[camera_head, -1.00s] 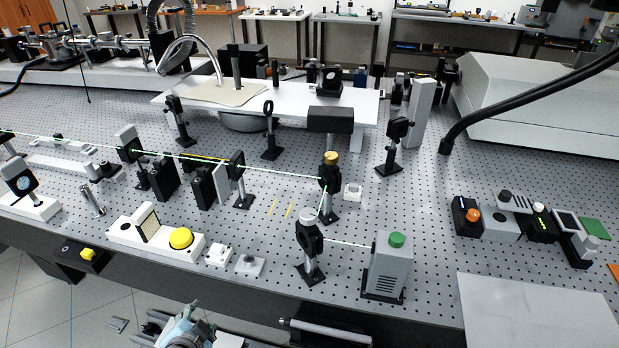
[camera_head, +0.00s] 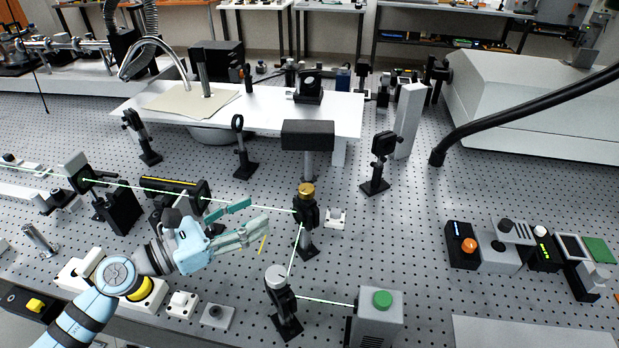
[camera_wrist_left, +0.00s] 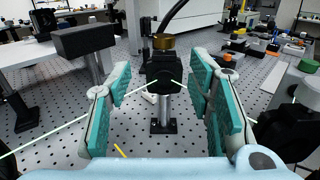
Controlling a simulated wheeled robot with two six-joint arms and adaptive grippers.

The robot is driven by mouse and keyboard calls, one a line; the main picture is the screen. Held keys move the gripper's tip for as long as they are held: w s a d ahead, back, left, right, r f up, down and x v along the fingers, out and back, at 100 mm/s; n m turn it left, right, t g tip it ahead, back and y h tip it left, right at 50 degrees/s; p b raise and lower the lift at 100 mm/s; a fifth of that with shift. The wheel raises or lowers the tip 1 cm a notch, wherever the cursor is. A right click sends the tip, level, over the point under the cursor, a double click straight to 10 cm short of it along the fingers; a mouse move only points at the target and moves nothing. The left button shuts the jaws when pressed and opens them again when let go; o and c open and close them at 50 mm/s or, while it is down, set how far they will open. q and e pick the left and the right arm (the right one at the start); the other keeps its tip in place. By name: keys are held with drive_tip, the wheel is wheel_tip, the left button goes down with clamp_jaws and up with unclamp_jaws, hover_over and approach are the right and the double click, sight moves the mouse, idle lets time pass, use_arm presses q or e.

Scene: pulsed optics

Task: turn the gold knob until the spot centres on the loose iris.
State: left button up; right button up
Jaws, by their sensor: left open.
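The gold knob (camera_head: 306,190) sits on top of a black mirror mount (camera_head: 305,212) on a post. In the left wrist view the gold knob (camera_wrist_left: 163,42) is ahead, slightly above the fingertips. My left gripper (camera_head: 258,212) is open and empty, left of the mount, its fingers pointing at it. In the wrist view its teal pads (camera_wrist_left: 161,78) stand either side of the mount, apart from the knob. A green beam meets the mount and runs left to a dark plate (camera_head: 77,171). I cannot tell which holder is the loose iris. My right gripper is not in view.
A second mirror post (camera_head: 281,302) and a grey box with a green button (camera_head: 378,318) stand in front. A black block on a post (camera_head: 307,135) stands behind the knob. A small white block (camera_head: 336,218) is right of it.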

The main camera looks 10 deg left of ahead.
use_arm(q)
drive_tip(key=p, duration=0.2)
approach(306, 188)
drive_tip(key=x, duration=0.3)
drive_tip(key=p+x, duration=0.1)
drive_tip(key=x, duration=0.6)
drive_tip(key=shift+f, duration=0.15)
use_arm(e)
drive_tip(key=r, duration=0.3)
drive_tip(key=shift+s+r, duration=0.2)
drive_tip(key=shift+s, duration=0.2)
use_arm(q)
drive_tip(key=shift+s, duration=0.15)
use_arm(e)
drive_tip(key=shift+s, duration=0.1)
